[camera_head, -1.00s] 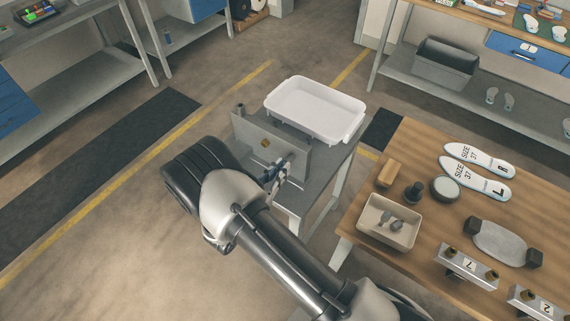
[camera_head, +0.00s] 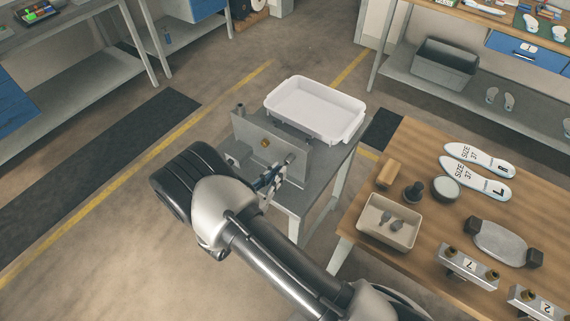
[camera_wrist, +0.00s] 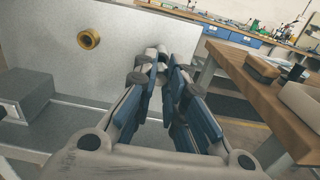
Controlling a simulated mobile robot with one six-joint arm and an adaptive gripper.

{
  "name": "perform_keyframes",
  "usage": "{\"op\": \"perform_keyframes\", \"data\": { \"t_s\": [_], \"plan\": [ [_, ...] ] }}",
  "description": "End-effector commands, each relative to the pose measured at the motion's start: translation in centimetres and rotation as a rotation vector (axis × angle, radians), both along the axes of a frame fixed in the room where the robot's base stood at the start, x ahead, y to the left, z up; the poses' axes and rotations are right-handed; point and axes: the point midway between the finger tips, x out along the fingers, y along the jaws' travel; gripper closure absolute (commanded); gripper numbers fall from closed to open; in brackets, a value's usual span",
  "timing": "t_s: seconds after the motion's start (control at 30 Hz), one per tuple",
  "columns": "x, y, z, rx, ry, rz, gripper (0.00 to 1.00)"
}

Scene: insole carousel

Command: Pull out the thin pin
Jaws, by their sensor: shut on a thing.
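My gripper (camera_head: 271,179) is shut in front of the upright grey metal plate (camera_head: 300,165), on the side facing my arm. In the wrist view the dark-blue fingers of my gripper (camera_wrist: 166,72) close on a slim grey piece, the thin pin (camera_wrist: 163,52), mostly hidden between the fingertips. The plate (camera_wrist: 130,55) rises behind it. In the head view a short grey round piece (camera_head: 289,158) shows at the plate just beyond the fingertips. I cannot tell whether the pin is still in the plate. A brass bushing (camera_head: 265,143) sits in the plate to the left.
A white tray (camera_head: 313,108) stands behind the plate on the grey stand. A grey block (camera_wrist: 25,95) sits at the plate's left. A wooden bench (camera_head: 420,170) with insoles (camera_head: 478,158) and a beige bin (camera_head: 388,222) is to the right. Floor at left is open.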

Motion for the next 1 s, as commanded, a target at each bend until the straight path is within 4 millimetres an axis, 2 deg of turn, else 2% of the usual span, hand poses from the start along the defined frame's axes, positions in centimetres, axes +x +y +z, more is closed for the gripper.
{"op": "perform_keyframes", "data": {
  "t_s": [1.0],
  "plan": [
    [-3.1,2.5,0.0,0.0,0.0,0.001,1.0]
  ]
}}
